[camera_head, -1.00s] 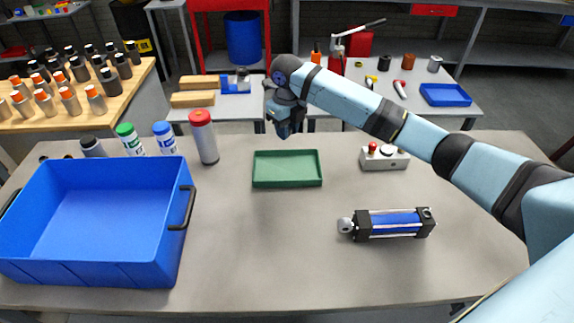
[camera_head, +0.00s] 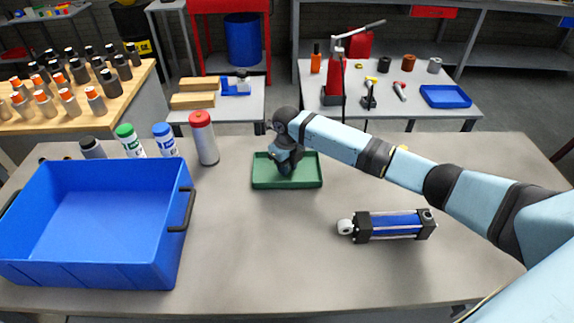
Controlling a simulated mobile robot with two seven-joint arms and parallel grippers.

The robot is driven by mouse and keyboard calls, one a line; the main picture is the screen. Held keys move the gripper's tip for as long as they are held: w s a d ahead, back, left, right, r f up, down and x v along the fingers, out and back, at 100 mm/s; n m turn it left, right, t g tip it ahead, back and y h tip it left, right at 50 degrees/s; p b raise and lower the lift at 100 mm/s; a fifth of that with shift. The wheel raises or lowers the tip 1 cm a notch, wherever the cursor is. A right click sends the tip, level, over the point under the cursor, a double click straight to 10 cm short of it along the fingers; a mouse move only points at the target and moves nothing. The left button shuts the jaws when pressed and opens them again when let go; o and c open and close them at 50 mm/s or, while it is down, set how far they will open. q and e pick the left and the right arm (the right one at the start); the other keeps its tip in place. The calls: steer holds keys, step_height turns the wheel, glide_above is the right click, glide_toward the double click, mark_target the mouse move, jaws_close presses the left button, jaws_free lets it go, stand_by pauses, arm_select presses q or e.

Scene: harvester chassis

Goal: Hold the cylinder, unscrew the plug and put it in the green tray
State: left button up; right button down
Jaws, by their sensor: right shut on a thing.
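The green tray (camera_head: 262,184) lies on the grey table near its back middle. My right gripper (camera_head: 286,168) is over the tray and low, pointing down into it. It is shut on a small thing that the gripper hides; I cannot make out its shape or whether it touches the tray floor. The blue cylinder (camera_head: 393,225) with black end blocks and a metal rod eye lies on its side at the right front of the table, with no gripper on it. A plug is not seen clearly. My left gripper is not in view.
A large blue bin (camera_head: 95,225) with black handles fills the table's left side. A red-capped canister (camera_head: 204,140) and several bottles stand behind it. My right arm crosses the back right of the table. The front middle is clear.

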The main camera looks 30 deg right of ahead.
steer(key=c, duration=0.9)
jaws_free()
steer(key=shift+f, duration=0.1)
step_height(320, 180, up, 12)
steer(key=shift+r, duration=0.25)
